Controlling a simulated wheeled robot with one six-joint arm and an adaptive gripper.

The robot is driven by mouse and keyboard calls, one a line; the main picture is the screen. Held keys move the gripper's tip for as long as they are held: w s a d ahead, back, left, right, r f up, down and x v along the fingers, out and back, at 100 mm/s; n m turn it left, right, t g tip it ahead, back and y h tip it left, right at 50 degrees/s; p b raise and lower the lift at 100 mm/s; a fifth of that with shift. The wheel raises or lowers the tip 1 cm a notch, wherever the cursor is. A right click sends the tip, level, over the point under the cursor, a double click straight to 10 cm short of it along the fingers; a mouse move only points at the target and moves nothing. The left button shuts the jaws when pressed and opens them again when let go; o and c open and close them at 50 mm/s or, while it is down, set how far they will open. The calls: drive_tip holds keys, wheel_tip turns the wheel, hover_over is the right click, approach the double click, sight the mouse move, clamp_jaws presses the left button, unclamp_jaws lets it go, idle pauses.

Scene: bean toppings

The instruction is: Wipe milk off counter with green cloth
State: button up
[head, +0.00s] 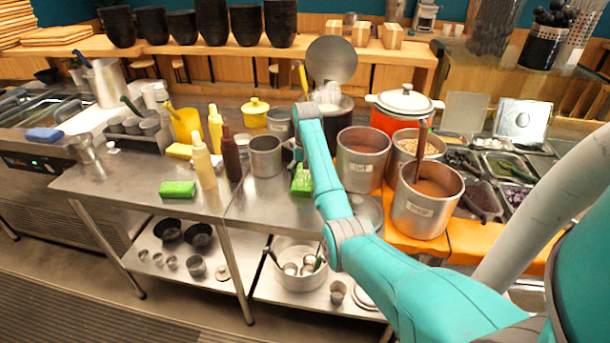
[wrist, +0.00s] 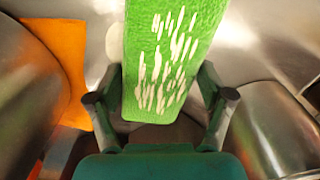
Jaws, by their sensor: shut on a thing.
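My gripper (wrist: 160,76) is shut on a green cloth (wrist: 172,50), with one finger at each side of it. The cloth's face shows many pale streaks; I cannot tell whether they are milk or a pattern. In the head view, a green piece (head: 301,180) shows beside my arm, low over the steel counter (head: 262,205). My gripper is hidden behind the arm there. Whether the cloth touches the counter is unclear. A second green block-like piece (head: 178,189) lies on the left counter. I cannot make out a milk spill on the counter.
A steel pot (head: 265,156) stands left of my arm. A large labelled pot (head: 362,158) and a brown-filled pot (head: 427,198) stand close on the right. Squeeze bottles (head: 203,163) stand on the left. The counter's front left is mostly clear.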

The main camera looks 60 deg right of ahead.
drive_tip(key=shift+s+d+f, duration=0.1)
drive_tip(key=shift+s+d, duration=0.2)
drive_tip(key=shift+s, duration=0.4)
drive_tip(key=shift+s+d+r, duration=0.1)
drive_tip(key=shift+s+d, duration=0.2)
drive_tip(key=shift+s, duration=0.35)
drive_tip(key=shift+s+d+f, duration=0.1)
drive_tip(key=shift+s+d, duration=0.2)
drive_tip(key=shift+s, duration=0.4)
drive_tip(key=shift+w+a, duration=0.35)
drive_tip(key=shift+w, duration=0.4)
drive_tip(key=shift+w+a, duration=0.35)
drive_tip(key=shift+w, duration=0.45)
drive_tip(key=shift+w+a, duration=0.35)
drive_tip(key=shift+w, duration=0.4)
